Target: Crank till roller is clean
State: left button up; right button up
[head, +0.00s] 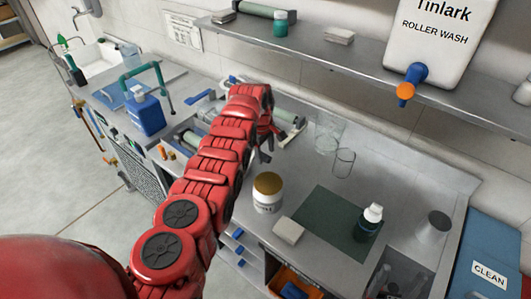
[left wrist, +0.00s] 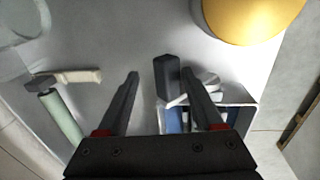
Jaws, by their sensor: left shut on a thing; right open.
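My left gripper (head: 267,148) reaches down over the bench beside the ink unit, seen in the head view. In the left wrist view its two fingers (left wrist: 158,80) stand on either side of a dark block-like crank handle (left wrist: 167,75), and it is shut on it. A silvery shaft part (left wrist: 207,85) sits just right of the handle, by a pale box-shaped unit with blue inside (left wrist: 245,115). Whether the roller is clean cannot be told. My right gripper is not in view.
A gold-lidded jar (head: 268,190), a pale block (head: 288,231) and a dark green mat (head: 318,212) with a bottle (head: 368,224) lie nearby. Clear beakers (head: 343,163) stand behind.

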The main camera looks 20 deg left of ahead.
pick_arm(q)
jog(key=shift+w+r, duration=0.1)
jog(key=shift+r, duration=0.1)
dwell(0.3)
jog(key=shift+r+b, duration=0.4)
jog(key=shift+r, duration=0.1)
jog(key=r+b, duration=0.1)
jog(key=r, duration=0.1)
jog(key=r+b, duration=0.1)
jog(key=r, duration=0.2)
jog(key=s+r+b, duration=0.1)
jog(key=r, duration=0.1)
jog(key=shift+a+r, duration=0.15)
jog(key=shift+r, duration=0.15)
notch_tip(320, 180, up, 8)
jog(key=s, duration=0.1)
jog(key=shift+s+a+r, duration=0.15)
jog(key=shift+a+r, duration=0.05)
jog(key=shift+a, duration=0.05)
jog(key=shift+f, duration=0.1)
